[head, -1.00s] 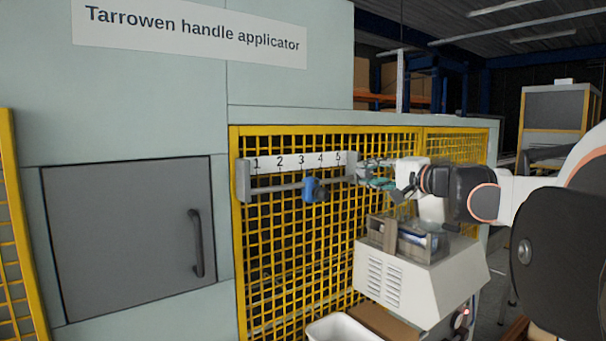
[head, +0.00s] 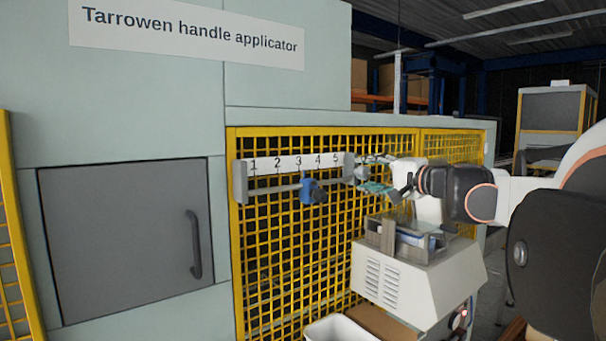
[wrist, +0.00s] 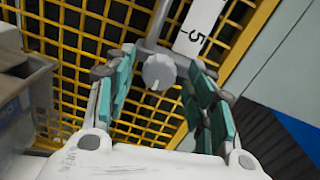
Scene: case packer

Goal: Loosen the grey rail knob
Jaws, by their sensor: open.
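The grey rail knob (wrist: 158,70) is a round knob with a pale pointer line. It sits at the rail's end by the number 5. In the head view it shows as a small grey disc (head: 362,172) at the rail's right end. My gripper (wrist: 160,64) is open, its teal-padded fingers on either side of the knob. Gaps show between the pads and the knob in the wrist view. In the head view my gripper (head: 372,174) comes to the rail from the right. A blue slider (head: 307,189) with a dark knob sits on the rail (head: 276,188) near 3 and 4.
A yellow mesh guard (head: 270,250) stands behind the rail. A white numbered scale (head: 265,165) runs above it. Below my gripper is a pale machine housing (head: 400,282) with an open-topped box (head: 405,240). A white bin (head: 340,330) stands lower down.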

